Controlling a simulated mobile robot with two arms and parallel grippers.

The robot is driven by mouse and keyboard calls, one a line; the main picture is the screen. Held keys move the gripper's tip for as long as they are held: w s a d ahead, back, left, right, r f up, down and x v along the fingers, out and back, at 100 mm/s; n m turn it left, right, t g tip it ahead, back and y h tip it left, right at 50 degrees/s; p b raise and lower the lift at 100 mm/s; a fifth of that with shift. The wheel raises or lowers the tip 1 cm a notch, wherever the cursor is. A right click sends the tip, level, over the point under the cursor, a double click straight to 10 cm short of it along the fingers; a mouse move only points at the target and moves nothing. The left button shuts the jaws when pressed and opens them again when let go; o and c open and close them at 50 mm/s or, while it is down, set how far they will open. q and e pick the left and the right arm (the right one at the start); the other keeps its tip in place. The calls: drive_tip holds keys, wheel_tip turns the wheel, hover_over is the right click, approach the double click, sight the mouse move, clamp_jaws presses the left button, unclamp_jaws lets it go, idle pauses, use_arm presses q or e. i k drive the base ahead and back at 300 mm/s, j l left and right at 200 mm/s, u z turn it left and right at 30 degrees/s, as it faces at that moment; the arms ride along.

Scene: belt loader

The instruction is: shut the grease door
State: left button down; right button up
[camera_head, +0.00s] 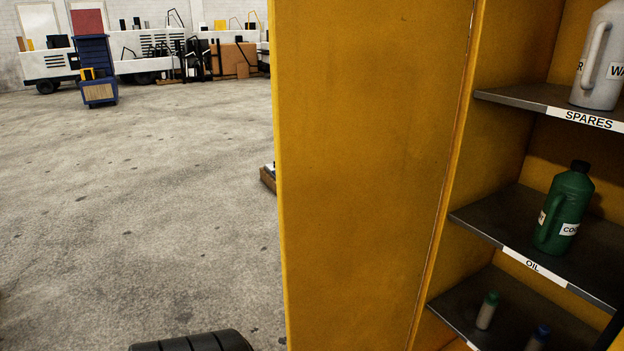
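A large plain yellow panel (370,170) fills the middle of the head view, from top to bottom. It looks like the cabinet's door standing open, joined to the yellow cabinet along a seam on its right. No handle and no "grease" label show on it, so I cannot confirm that it is the grease door. Its lower end is cut off by the frame. Right of the seam the cabinet's shelves are exposed.
The shelves hold a grey jug (600,60), a green coolant bottle (566,210) and two small containers. Labels read SPARES (588,119) and OIL (532,265). Open concrete floor (140,200) lies left. A black ridged object (195,342) shows at the bottom edge.

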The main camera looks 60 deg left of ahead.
sight(365, 94)
drive_tip(key=k+j, duration=0.1)
drive_tip(key=j, duration=0.3)
drive_tip(key=k+j+z, duration=0.1)
drive_tip(key=j, duration=0.3)
drive_tip(key=k+j, duration=0.1)
drive_tip(key=j, duration=0.25)
drive_tip(key=k+j+z, duration=0.1)
drive_tip(key=j, duration=0.3)
drive_tip(key=k+j, duration=0.15)
drive_tip(key=j, duration=0.2)
drive_tip(key=k+j+z, duration=0.15)
drive_tip(key=j, duration=0.25)
drive_tip(key=i+j, duration=0.15)
drive_tip(key=j, duration=0.2)
drive_tip(key=i+j, duration=0.1)
drive_tip(key=j, duration=0.25)
drive_tip(key=i+j+z, duration=0.1)
drive_tip(key=j, duration=0.25)
drive_tip(key=i+j, duration=0.2)
drive_tip(key=j, duration=0.15)
